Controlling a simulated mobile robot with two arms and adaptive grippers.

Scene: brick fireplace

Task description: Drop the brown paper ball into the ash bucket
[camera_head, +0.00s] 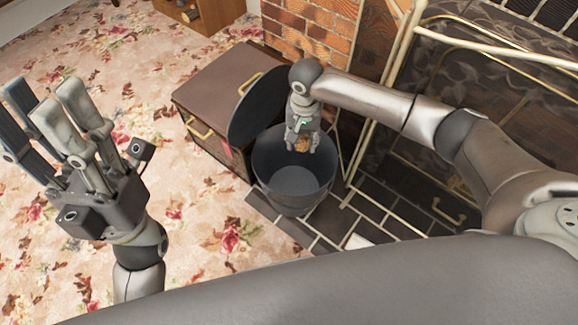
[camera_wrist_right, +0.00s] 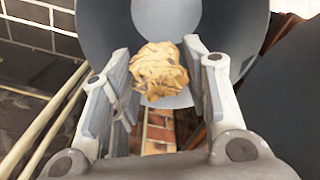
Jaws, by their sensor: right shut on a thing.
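The brown paper ball (camera_head: 302,144) is crumpled and held between the fingertips of my right gripper (camera_head: 301,141). In the right wrist view the paper ball (camera_wrist_right: 158,72) sits between both finger pads. The dark grey ash bucket (camera_head: 266,175) stands upright and open on the hearth. The ball and fingertips are over the back part of its mouth, inside the rim as seen from above. The bucket's inside (camera_wrist_right: 110,35) shows behind the ball in the wrist view. My left gripper (camera_head: 40,110) is open and empty, at the left above the carpet.
A dark oval lid (camera_head: 258,103) stands up behind the bucket. A brown box with brass handles (camera_head: 212,88) is to its left. A brass-framed fire screen (camera_head: 470,45) and brick wall (camera_head: 308,28) lie behind and right. Floral carpet (camera_head: 190,240) is open at left.

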